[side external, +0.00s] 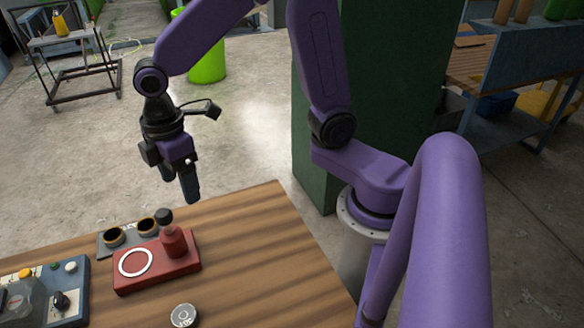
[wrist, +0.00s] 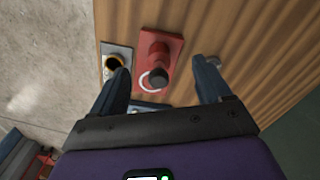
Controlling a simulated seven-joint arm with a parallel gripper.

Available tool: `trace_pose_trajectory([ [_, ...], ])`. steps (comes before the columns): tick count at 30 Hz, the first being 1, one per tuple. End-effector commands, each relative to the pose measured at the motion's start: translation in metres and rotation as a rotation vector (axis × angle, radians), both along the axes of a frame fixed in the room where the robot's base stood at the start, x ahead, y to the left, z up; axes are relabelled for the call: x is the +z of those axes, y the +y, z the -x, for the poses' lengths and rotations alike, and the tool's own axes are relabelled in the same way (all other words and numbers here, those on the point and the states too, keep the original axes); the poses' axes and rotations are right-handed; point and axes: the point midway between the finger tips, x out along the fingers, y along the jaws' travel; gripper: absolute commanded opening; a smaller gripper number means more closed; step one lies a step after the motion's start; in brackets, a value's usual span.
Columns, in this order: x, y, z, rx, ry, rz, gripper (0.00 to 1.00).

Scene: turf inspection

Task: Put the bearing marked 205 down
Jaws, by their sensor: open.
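A round silver bearing (side external: 183,315) lies flat on the wooden table at the front of the side view. Its marking is too small to read.
A red block (side external: 183,267) carries a white ring (side external: 136,262) and an upright red cylinder (side external: 173,241). Behind it is a grey plate with dark round cups (side external: 147,227). A blue panel with knobs (side external: 69,290) is at the left. The table's right side is bare.

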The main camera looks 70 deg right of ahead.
Motion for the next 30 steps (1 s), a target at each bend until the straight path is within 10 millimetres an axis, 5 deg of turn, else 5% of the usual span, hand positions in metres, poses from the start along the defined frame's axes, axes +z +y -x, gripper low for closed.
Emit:
trace_pose_trajectory([
  [15,0.012,-0.071,0.157,-0.069,-0.003,-0.017,0.77],
  [21,0.009,-0.088,0.185,-0.084,-0.001,-0.018,0.77],
  [30,0.008,-0.092,0.19,-0.088,0.0,-0.019,0.77],
])
